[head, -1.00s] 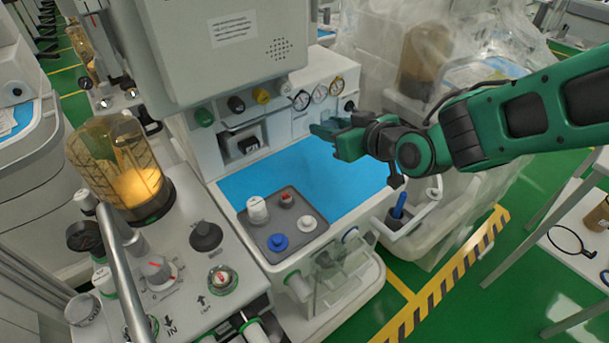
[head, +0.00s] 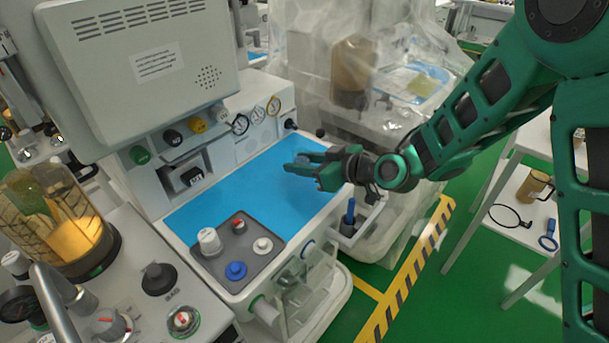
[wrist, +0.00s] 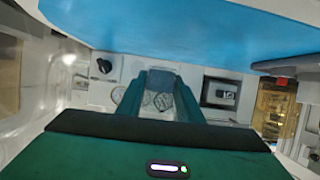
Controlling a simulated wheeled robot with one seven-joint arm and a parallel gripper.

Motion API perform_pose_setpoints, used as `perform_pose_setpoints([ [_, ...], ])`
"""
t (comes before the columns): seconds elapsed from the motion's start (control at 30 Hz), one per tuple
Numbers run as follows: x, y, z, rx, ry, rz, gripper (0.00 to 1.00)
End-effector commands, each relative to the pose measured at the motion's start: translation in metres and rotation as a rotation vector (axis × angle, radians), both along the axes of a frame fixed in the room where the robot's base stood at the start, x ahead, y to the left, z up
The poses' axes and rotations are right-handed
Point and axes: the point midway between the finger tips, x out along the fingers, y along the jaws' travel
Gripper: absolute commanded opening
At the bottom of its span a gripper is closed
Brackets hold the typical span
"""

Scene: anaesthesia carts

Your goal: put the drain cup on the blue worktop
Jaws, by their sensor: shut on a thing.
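My gripper (head: 302,165) is over the right part of the blue worktop (head: 265,172) in the head view, pointing left. It is shut on a small see-through greyish thing, which I take to be the drain cup (wrist: 160,82); this shows between the fingers in the wrist view. In the head view the cup is mostly hidden by the fingers. I cannot tell exactly how high the cup is above the worktop. The blue worktop also shows across the top of the wrist view (wrist: 190,35).
A grey tray (head: 262,262) with several knobs sits at the worktop's front left. Gauges (head: 257,114) and dark, green and yellow knobs line the back panel. A white side bin (head: 368,222) holds a blue-handled item. The worktop's middle is clear.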

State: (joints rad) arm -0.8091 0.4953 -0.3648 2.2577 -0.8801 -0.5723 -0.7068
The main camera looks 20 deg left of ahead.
Motion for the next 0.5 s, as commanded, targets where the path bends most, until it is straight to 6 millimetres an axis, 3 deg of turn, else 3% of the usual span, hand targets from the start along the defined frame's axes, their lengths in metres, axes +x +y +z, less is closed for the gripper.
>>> perform_pose_setpoints([
  [0.3, 0.0, 0.0, -0.033, -0.003, 0.001, 0.001, 0.11],
  [0.5, 0.0, 0.0, -0.041, -0.001, 0.0, 0.001, 0.11],
])
